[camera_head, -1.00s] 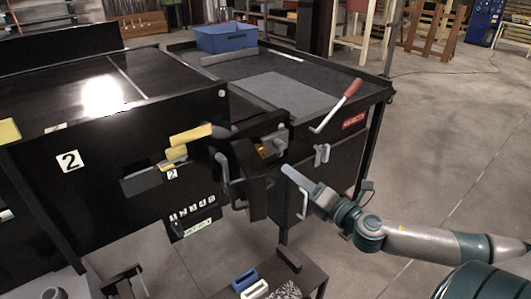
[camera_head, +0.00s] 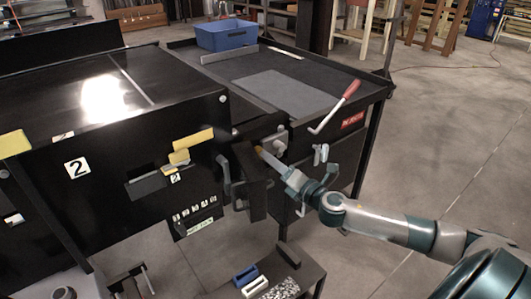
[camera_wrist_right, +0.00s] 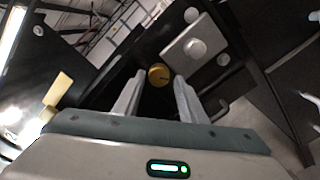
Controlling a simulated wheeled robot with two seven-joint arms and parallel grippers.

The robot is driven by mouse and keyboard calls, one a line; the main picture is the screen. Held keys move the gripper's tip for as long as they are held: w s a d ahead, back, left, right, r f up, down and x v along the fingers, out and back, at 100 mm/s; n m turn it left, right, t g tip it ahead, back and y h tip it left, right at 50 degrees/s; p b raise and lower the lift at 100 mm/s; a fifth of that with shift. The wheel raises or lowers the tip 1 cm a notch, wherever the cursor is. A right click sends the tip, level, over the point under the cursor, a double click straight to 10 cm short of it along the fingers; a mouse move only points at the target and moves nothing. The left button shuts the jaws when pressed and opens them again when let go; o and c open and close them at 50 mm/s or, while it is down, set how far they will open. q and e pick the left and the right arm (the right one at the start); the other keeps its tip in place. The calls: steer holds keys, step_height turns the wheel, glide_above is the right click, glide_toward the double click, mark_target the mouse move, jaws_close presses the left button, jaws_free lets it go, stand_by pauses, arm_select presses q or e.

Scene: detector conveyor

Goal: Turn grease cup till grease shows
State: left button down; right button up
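The grease cup, a small round brass-coloured cap (camera_wrist_right: 158,75), shows in the wrist view on the dark machine, between and just past my fingertips. In the head view the pale fingers of my right gripper (camera_head: 266,155) reach in behind a dark guard plate (camera_head: 252,182) and largely hide the cup. In the wrist view the two fingers of my right gripper (camera_wrist_right: 159,86) are apart, one on each side of the cup, with gaps showing. I cannot tell how far the tips are from it in depth. No grease is visible. My left gripper is not in view.
A grey block with a round bolt (camera_wrist_right: 195,47) sits close right of the cup. A blue bin (camera_head: 226,35) rests on the far tabletop. A low stand (camera_head: 292,272) holds small blue and white items below.

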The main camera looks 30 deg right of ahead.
steer(key=shift+w+a+p, duration=0.15)
steer(key=shift+w+p, duration=0.4)
steer(key=shift+w, duration=1.35)
steer(key=c, duration=0.8)
